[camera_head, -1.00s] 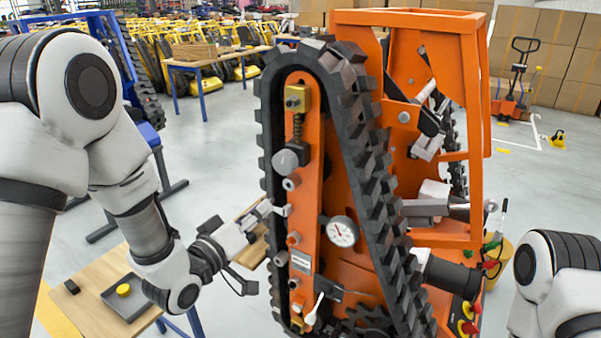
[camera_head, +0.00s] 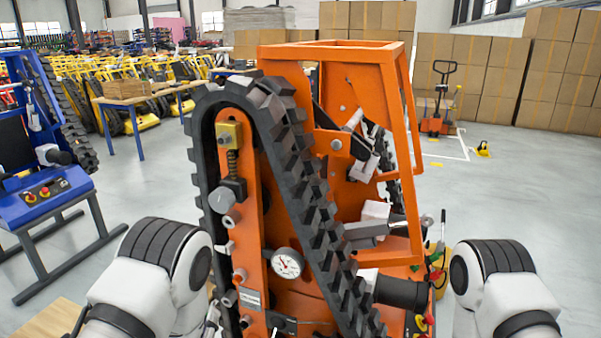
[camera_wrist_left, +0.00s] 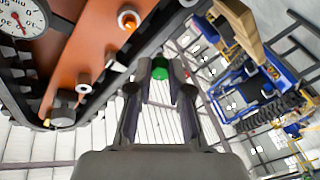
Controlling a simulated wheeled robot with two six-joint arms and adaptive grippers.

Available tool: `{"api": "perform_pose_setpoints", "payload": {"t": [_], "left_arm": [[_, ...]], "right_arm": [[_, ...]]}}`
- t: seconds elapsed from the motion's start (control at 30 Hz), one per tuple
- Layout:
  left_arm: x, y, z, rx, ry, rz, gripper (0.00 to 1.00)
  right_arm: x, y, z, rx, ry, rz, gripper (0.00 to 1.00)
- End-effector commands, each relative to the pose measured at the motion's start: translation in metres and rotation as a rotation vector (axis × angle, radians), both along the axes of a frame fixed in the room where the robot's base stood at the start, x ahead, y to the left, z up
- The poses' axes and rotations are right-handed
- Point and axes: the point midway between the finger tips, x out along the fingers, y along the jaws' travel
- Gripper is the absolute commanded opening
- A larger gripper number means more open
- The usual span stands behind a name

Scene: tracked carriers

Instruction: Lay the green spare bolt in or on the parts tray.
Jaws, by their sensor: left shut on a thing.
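The green spare bolt (camera_wrist_left: 160,69) shows as a green end between the fingertips of my left gripper (camera_wrist_left: 160,80) in the left wrist view. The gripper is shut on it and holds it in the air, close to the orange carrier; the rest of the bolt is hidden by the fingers. In the head view my left arm reaches down at the lower left, and its fingers and the bolt cannot be made out there. No parts tray is visible now. My right gripper is outside the view; only its arm shows at lower right.
The orange tracked carrier (camera_head: 255,225) with its black track (camera_head: 300,185) stands close in front, with a dial gauge (camera_head: 287,262) on its side. A wooden bench top (camera_head: 48,322) shows at the lower left edge. A blue machine (camera_head: 45,190) stands left; open floor lies between.

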Motion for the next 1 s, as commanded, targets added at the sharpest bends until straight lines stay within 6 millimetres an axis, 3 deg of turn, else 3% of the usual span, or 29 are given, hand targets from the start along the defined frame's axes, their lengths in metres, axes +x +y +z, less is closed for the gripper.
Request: {"api": "perform_pose_setpoints", "payload": {"t": [0.1, 0.83, 1.0], "left_arm": [[-0.016, 0.000, 0.009, 0.002, 0.000, -0.001, 0.00], [-0.016, 0.000, 0.009, 0.057, 0.059, -0.004, 0.00], [-0.017, -0.010, -0.036, 0.200, 0.202, -0.101, 0.00]], "right_arm": [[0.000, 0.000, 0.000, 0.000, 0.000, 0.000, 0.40], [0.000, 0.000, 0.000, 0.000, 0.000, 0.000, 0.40], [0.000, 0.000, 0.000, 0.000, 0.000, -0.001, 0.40]]}}
